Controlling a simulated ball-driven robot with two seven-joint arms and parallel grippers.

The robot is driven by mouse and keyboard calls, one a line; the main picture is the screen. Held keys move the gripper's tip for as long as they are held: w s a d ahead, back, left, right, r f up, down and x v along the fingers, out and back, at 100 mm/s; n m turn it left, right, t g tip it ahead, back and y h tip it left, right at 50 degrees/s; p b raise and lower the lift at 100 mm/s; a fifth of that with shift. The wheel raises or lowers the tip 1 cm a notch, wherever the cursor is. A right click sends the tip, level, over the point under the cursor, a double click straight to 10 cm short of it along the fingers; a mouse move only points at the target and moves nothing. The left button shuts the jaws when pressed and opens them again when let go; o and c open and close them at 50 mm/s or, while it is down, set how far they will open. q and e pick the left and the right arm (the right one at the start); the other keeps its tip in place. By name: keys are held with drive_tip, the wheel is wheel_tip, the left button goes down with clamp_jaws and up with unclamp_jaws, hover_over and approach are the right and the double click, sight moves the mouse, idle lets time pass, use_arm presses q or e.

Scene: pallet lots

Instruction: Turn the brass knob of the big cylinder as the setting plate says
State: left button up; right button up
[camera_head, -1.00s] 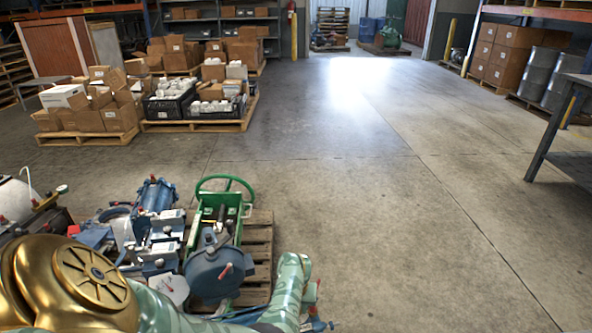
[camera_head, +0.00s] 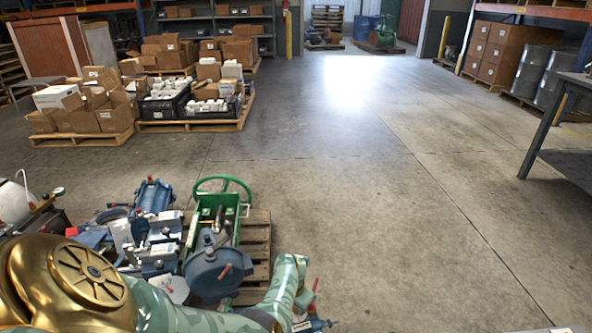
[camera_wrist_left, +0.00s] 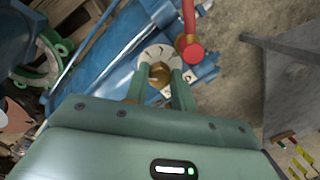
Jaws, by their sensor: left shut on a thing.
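In the left wrist view the brass knob (camera_wrist_left: 159,73) sits in front of a pale round dial (camera_wrist_left: 160,54) with dark marks, on a blue metal body (camera_wrist_left: 112,60) that appears to be the big cylinder. My left gripper (camera_wrist_left: 158,84) has its two fingers on either side of the knob and is shut on it. The fingers hide part of the knob and the lower dial. I cannot read any setting. In the head view my left gripper (camera_head: 303,310) is low, right of the pallet, largely hidden by my forearm. My right gripper is not in view.
A red-capped handle (camera_wrist_left: 190,46) stands close to the right of the dial. A pallet (camera_head: 256,245) carries a green-framed machine (camera_head: 222,205) and blue equipment. A grey table (camera_head: 575,150) stands at the right. The concrete floor between is clear.

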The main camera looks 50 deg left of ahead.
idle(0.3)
use_arm(q)
drive_tip(key=o, duration=1)
drive_tip(key=shift+r, duration=0.1)
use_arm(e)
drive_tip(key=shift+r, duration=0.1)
use_arm(q)
wheel_tip(320, 180, up, 16)
drive_tip(key=s+p, duration=0.2)
drive_tip(key=p, duration=0.8)
drive_tip(key=shift+p, duration=0.4)
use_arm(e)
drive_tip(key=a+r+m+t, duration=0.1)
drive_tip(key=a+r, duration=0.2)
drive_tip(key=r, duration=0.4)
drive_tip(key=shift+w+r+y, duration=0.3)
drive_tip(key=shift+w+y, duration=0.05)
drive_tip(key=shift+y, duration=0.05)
use_arm(q)
drive_tip(key=shift+d, duration=0.1)
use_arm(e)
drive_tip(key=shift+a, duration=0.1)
